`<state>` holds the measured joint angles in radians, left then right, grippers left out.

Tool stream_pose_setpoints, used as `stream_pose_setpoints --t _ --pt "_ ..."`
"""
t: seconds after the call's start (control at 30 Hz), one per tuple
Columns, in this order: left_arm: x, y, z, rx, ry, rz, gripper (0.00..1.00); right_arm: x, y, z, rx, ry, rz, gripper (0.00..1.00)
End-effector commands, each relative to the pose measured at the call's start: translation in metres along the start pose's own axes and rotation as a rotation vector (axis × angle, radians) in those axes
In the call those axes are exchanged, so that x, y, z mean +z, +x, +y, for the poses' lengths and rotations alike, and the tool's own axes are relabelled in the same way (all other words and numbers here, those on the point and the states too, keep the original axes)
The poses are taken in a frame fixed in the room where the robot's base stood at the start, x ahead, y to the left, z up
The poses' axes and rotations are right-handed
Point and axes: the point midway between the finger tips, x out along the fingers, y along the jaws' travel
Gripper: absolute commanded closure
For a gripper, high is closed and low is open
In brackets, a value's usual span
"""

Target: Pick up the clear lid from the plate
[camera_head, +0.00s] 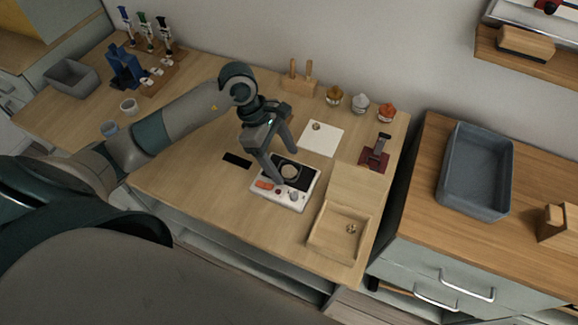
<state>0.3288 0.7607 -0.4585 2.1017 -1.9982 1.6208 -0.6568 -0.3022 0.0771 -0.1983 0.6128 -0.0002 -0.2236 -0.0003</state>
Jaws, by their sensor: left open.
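A small white device with a black plate (305,173) on top stands near the front edge of the wooden table. A round, pale, see-through piece, which looks like the clear lid (290,172), lies on the black plate. My left gripper (284,165) reaches down from the left over the device, with its two fingers spread. One finger ends at the left side of the plate, the other behind the lid. I cannot tell whether the fingers touch the lid. My right gripper is not in view.
A wooden tray (313,242) stands right of the device. A white sheet (331,139), a dark red stand (373,160) and several small jars (359,106) are behind it. A grey bin (448,196) sits on the right-hand cabinet. A flat black piece (237,160) lies left of the device.

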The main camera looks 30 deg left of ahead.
Motion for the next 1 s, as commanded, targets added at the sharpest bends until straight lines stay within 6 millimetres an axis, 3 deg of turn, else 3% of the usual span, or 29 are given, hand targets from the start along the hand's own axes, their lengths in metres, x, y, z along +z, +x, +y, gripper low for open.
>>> stream_pose_setpoints --t 0.2,0.4,0.67,0.83,1.0 --pt "0.000 0.015 0.001 0.002 0.000 0.000 0.31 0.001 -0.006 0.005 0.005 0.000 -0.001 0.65" --pt "-0.001 0.016 0.001 0.003 0.000 0.001 0.31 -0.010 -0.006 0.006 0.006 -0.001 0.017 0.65" --pt "-0.001 0.016 0.001 0.003 0.000 0.001 0.31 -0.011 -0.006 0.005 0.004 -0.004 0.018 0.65" --pt "-0.001 0.016 0.001 0.002 0.000 0.001 0.72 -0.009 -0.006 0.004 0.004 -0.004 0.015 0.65" --pt "-0.001 0.016 0.001 0.002 0.000 0.001 0.75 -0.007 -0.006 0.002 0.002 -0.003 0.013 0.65"
